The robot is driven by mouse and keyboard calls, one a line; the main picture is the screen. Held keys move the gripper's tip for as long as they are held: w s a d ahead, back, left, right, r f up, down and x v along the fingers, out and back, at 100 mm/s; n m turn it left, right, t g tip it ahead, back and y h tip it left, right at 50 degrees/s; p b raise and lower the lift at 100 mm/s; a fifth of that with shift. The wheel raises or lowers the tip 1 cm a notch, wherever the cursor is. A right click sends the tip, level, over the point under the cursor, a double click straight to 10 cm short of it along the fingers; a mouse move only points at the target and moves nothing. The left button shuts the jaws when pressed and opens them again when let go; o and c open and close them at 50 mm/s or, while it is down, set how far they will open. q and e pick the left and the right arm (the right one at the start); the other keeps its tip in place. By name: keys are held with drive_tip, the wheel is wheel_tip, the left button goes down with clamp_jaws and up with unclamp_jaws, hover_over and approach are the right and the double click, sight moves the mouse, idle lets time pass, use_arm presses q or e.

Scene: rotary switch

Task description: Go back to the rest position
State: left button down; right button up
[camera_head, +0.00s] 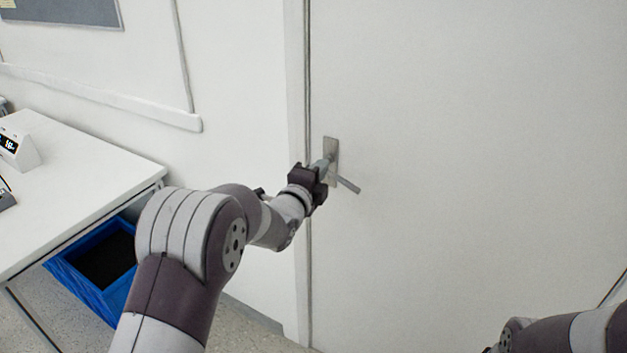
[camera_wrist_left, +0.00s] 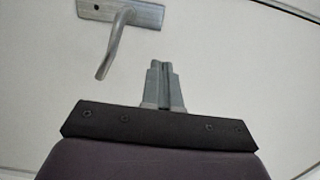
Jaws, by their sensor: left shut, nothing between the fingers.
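My left gripper (camera_head: 322,166) reaches in from the left, close to the metal door handle (camera_head: 349,185) on the white door (camera_head: 480,120). In the left wrist view the fingers (camera_wrist_left: 161,68) are together with nothing between them. There the handle lever (camera_wrist_left: 113,52) and its plate (camera_wrist_left: 128,12) lie up and to the left of the fingertips, apart from them in the picture. In the head view the gripper partly covers the handle plate (camera_head: 332,147). The right arm shows only at the lower right, and its gripper is out of view.
A white table (camera_head: 85,165) stands at the left, with a blue bin (camera_head: 95,285) under it. A small display device (camera_head: 18,148) sits on the table. A door frame (camera_head: 297,80) and a wall board (camera_head: 65,12) are also in view. The area before the door's right part looks clear.

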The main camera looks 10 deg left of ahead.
use_arm(q)
drive_tip(key=s+a+f+n+g+y, duration=0.3)
drive_tip(key=s+f+n+g, duration=0.4)
drive_tip(key=s+f+n, duration=0.4)
drive_tip(key=s+r+n+g+p, duration=0.1)
drive_tip(key=s+n+g+p, duration=0.6)
drive_tip(key=s, duration=1.6)
drive_tip(key=shift+s+d+r+n+g, duration=0.35)
drive_tip(key=shift+n+g, duration=0.55)
drive_tip(key=shift+g, duration=0.3)
